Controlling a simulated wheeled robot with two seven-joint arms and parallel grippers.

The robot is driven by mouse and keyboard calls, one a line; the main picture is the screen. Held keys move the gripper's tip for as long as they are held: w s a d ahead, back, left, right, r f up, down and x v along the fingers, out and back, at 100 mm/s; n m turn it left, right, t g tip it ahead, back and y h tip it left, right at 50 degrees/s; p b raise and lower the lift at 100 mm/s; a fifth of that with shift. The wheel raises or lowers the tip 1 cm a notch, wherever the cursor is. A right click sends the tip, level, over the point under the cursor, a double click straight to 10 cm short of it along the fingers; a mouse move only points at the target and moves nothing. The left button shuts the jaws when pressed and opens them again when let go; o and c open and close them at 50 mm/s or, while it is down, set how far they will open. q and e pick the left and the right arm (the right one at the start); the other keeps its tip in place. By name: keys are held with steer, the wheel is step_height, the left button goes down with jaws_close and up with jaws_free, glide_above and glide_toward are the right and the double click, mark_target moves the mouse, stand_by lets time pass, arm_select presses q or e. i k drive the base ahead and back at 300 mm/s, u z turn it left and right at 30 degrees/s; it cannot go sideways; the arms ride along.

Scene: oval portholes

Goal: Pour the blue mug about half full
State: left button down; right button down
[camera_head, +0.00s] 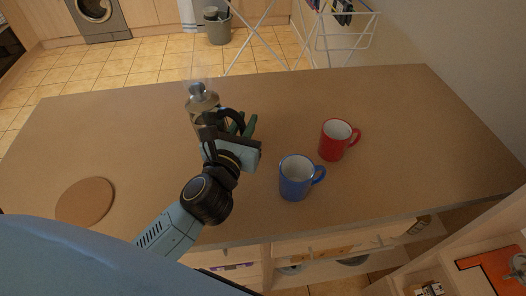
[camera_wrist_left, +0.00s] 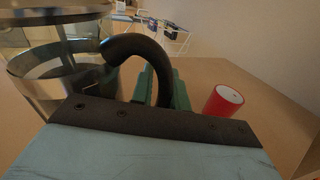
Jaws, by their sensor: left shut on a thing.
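The blue mug (camera_head: 295,178) stands upright on the table, its handle to the right; its white inside shows and looks empty. A coffee press (camera_head: 203,103) with metal bands and a black handle is to the left and farther back; in the left wrist view its banded side (camera_wrist_left: 52,62) fills the upper left. My left gripper (camera_head: 243,126), with green fingers, is shut on the press's black handle (camera_wrist_left: 145,50). The press looks roughly upright. Whether its base touches the table is hidden by my arm. My right gripper is not in view.
A red mug (camera_head: 335,140) stands behind and right of the blue mug, and also shows in the left wrist view (camera_wrist_left: 224,101). A round cork mat (camera_head: 86,201) lies at the left of the table (camera_head: 290,95). The table's back and right parts are clear.

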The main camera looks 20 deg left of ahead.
mark_target(297, 172)
steer(key=u, duration=1.95)
steer(key=k, duration=1.1)
steer(key=z, duration=0.9)
steer(key=i, duration=1)
